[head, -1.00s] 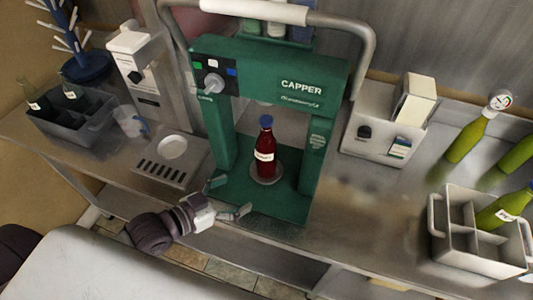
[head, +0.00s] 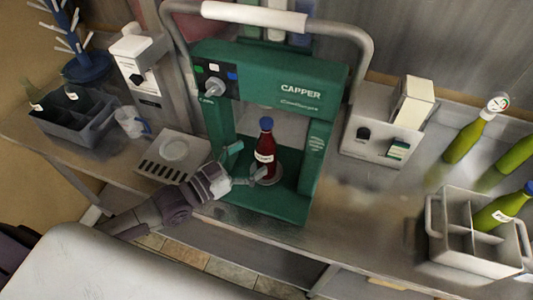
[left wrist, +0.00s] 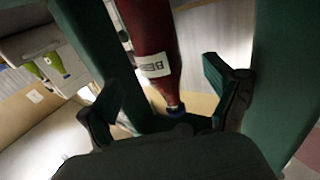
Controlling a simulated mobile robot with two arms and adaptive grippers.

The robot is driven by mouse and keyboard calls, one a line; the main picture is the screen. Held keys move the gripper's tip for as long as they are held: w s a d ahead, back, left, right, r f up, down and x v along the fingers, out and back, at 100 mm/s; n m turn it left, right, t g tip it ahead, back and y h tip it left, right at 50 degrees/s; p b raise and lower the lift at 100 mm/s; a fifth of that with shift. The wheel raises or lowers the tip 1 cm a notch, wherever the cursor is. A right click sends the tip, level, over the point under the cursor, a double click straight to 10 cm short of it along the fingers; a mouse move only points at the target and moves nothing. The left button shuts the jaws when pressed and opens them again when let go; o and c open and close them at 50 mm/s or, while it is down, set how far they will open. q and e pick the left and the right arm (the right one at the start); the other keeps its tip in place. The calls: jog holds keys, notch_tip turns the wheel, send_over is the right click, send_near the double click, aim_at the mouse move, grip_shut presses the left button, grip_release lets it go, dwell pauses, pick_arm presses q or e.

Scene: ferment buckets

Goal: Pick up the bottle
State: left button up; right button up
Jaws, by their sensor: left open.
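A dark red bottle (head: 265,146) with a blue cap and a white label stands upright on the round plate of the green capper (head: 272,85). My left gripper (head: 248,163) is open at the capper's front, with its fingers close to the bottle's left and front sides. In the left wrist view the bottle (left wrist: 150,45) appears upside down, between and beyond the two open fingertips (left wrist: 172,92). I cannot tell whether a finger touches it. My right gripper is not in view.
The capper's green posts flank the bottle closely. A grey crate (head: 437,240) and green bottles (head: 467,138) are at right. A dark crate (head: 62,135), a clear jug (head: 131,124) and a drip-tray machine (head: 138,75) are at left.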

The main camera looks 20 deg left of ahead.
aim_at(257, 154)
pick_arm(q)
jog(key=p+x, duration=0.2)
jog(key=x, duration=0.3)
jog(key=shift+w+f, duration=0.1)
jog(key=shift+w, duration=0.05)
jog(key=shift+w+d+f, duration=0.1)
jog(key=shift+d, duration=0.05)
jog(key=shift+c, duration=0.5)
grip_shut()
